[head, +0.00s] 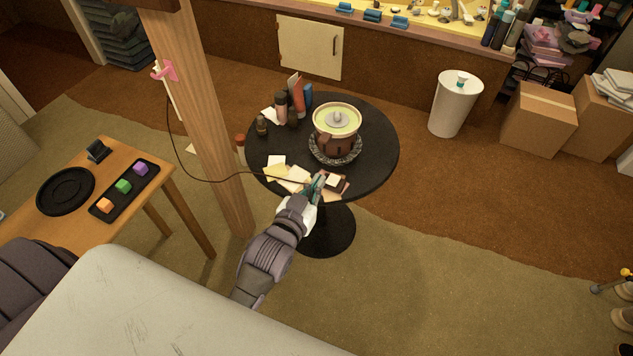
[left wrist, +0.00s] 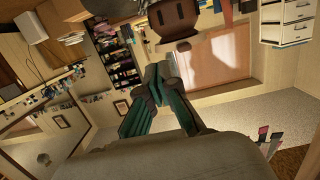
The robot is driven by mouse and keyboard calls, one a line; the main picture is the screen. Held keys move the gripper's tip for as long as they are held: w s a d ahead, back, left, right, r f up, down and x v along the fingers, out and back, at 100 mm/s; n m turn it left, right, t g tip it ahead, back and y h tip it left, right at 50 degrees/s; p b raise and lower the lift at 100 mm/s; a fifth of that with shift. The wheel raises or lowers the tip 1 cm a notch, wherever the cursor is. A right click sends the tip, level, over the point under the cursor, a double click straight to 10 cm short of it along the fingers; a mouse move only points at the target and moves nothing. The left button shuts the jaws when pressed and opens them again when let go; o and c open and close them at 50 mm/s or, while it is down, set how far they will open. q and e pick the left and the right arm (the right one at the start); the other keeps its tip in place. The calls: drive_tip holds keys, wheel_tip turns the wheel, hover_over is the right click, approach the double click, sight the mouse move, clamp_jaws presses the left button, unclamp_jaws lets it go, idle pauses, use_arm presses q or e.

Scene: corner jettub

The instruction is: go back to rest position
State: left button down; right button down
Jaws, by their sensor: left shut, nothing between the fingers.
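My left gripper (head: 317,187) is over the near edge of the round black table (head: 375,150) in the head view, close to some papers and cards. In the left wrist view its teal fingers (left wrist: 160,84) are together with nothing between them. My right gripper is in neither view.
The round table carries a brown pot (head: 335,140), bottles (head: 297,103) and papers (head: 277,170). A wooden post (head: 200,110) with a thin cable stands to its left. A wooden table (head: 150,165) holds a black plate (head: 65,190) and a tray of coloured cubes.

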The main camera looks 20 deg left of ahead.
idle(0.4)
